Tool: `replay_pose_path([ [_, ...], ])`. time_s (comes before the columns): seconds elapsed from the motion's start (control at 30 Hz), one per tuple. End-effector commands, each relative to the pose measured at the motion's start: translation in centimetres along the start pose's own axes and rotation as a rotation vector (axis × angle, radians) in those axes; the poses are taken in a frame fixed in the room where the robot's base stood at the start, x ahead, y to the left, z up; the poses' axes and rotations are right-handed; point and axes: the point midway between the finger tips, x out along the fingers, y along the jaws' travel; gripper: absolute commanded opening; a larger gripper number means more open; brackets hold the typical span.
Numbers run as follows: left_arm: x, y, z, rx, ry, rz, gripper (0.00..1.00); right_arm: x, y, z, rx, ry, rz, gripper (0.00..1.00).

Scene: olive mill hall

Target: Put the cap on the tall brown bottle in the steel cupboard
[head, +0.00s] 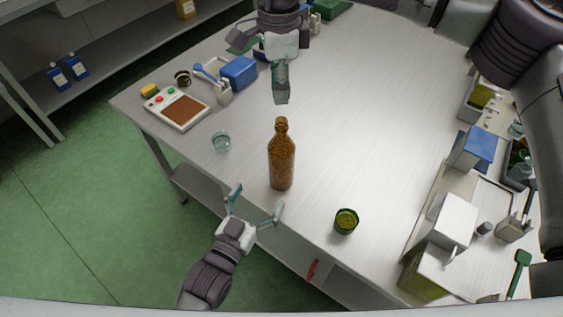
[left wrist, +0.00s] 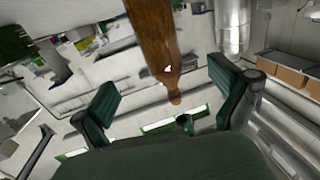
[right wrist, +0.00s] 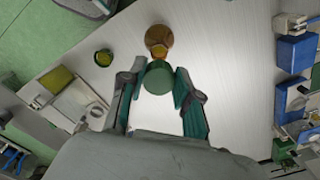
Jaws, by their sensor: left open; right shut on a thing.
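The tall brown bottle (head: 282,165) stands upright on the steel table, its neck up. It also shows in the left wrist view (left wrist: 152,30) and from above in the right wrist view (right wrist: 158,37). My right gripper (head: 281,100) is shut on a green round piece, apparently the cap (right wrist: 158,78), beyond the bottle in the head view. The cap looks apart from the bottle. My left gripper (head: 256,204) is open and empty, at the table's near edge, with its fingers toward the bottle's lower part. I cannot make out the steel cupboard.
A clear glass (head: 221,141) stands left of the bottle and a green jar (head: 346,221) to its right. A scale-like device (head: 177,107) and a blue box (head: 239,72) are at the left. Boxes and a blue-topped container (head: 474,148) line the right. Mid-table is clear.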

Motion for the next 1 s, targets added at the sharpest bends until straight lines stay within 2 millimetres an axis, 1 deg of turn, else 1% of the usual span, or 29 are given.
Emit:
replay_pose_path([
  [0.33, 0.1, 0.0, -0.1, 0.0, 0.002, 0.0, 0.99, 0.0, 0.0, 0.0, 0.002, 0.0, 0.001, 0.2],
  [0.47, 1.0, 0.0, -0.1, 0.0, 0.003, 0.0, 0.99, 0.0, 0.0, 0.0, 0.001, 0.0, 0.001, 0.2],
  [0.57, 2.5, 0.0, -0.1, 0.0, 0.004, 0.0, 0.99, 0.0, 0.0, 0.0, 0.001, 0.0, 0.001, 0.2],
  [0.8, 7.2, 0.0, -0.1, 0.0, 0.003, 0.0, 0.99, 0.0, 0.0, 0.0, 0.001, 0.0, 0.001, 0.2],
  [1.0, 10.3, 0.0, -0.1, 0.0, 0.002, 0.0, 0.99, 0.0, 0.0, 0.0, 0.0, 0.0, 0.001, 0.2],
])
